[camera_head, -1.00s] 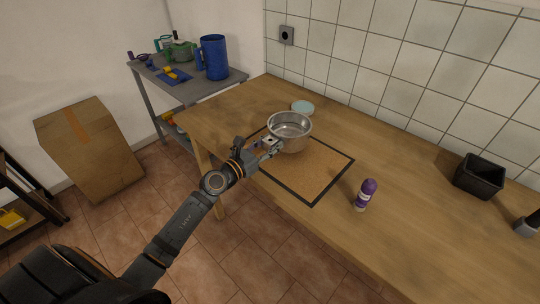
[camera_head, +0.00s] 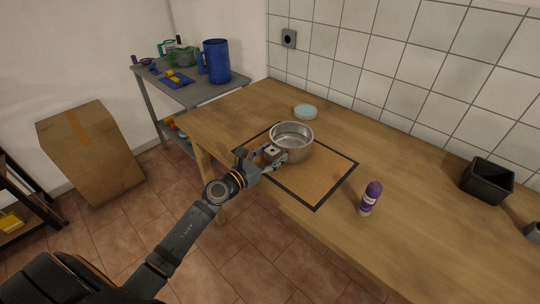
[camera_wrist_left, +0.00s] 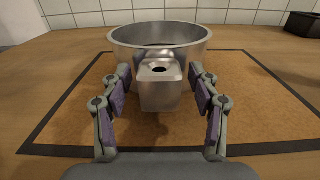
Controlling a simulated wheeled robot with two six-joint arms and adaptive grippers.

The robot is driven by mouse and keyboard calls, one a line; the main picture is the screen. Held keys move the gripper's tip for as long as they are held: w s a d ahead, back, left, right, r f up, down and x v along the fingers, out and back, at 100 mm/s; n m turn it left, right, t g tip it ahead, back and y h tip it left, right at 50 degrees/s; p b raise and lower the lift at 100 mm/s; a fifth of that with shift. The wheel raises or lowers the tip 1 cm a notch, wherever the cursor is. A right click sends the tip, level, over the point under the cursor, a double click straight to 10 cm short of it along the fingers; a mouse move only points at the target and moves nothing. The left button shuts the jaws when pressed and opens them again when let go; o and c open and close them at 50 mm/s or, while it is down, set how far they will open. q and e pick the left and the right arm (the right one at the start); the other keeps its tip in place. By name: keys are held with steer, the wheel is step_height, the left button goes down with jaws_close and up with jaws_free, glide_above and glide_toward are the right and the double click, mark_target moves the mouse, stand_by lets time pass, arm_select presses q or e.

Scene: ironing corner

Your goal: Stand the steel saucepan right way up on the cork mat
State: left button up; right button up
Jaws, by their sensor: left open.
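The steel saucepan (camera_head: 291,135) is right way up, its open mouth facing up, and appears to rest on the far part of the cork mat (camera_head: 318,185). In the left wrist view the saucepan (camera_wrist_left: 160,36) is level, and its stubby handle with a hole points at my wrist. My left gripper (camera_head: 276,155) is open, with a finger on each side of the handle and a gap on both sides. The black-edged cork mat (camera_wrist_left: 262,118) lies flat below. The pan's base is partly hidden by the handle. My right gripper is out of view.
A purple bottle (camera_head: 371,198) stands right of the mat. A pale round dish (camera_head: 305,111) lies behind the pan. A black bin (camera_head: 487,180) is at the right by the tiled wall. A grey shelf (camera_head: 190,93) holds a blue jug (camera_head: 217,62). The table between bottle and bin is clear.

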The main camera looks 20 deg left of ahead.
arm_select(q)
steer(key=b+v, duration=0.3)
steer(key=v, duration=0.4)
steer(key=shift+s+a+f, duration=0.15)
steer(key=shift+s, duration=0.2)
steer(key=shift+s+a, duration=0.2)
steer(key=shift+a, duration=0.05)
steer(key=v, duration=0.2)
steer(key=p+v, duration=0.1)
steer(key=shift+s+r, duration=0.3)
steer(key=shift+s, duration=0.15)
